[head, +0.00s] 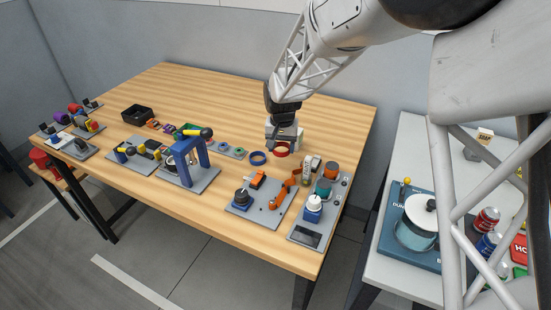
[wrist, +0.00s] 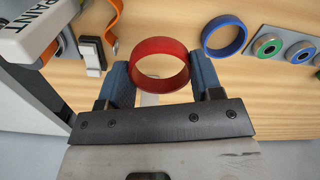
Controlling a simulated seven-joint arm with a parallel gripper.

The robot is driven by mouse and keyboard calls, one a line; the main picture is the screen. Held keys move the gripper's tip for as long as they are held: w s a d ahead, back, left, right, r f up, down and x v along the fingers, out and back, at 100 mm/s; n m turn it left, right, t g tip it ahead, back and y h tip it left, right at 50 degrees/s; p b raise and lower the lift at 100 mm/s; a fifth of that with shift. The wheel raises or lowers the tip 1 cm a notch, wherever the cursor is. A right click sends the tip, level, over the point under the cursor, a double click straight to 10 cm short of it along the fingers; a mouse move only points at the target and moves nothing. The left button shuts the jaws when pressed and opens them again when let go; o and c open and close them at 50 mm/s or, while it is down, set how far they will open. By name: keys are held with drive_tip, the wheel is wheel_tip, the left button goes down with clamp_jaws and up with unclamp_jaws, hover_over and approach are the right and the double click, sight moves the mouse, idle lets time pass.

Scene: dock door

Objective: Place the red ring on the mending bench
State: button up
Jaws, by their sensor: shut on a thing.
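The red ring (head: 281,154) is at the far right part of the wooden table (head: 240,107), just below my gripper (head: 284,143). In the wrist view the red ring (wrist: 160,46) stands between the two blue fingers of my gripper (wrist: 160,72), which are shut on its sides. Wood shows through its opening. I cannot tell whether it touches the table or is slightly above it. No label marks which surface is the mending bench.
A blue ring (head: 258,158) lies just left of the red one. A paint tube (head: 306,171) and a grey board with an orange clamp (head: 284,193) are close in front. A blue press (head: 187,160) stands left. The table's back middle is clear.

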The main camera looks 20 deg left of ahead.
sight(281, 168)
drive_tip(key=shift+f, duration=1.65)
drive_tip(key=shift+f, duration=1.85)
drive_tip(key=shift+f, duration=0.1)
drive_tip(key=o, duration=0.9)
wheel_tip(281, 168, up, 12)
drive_tip(key=shift+r, duration=0.1)
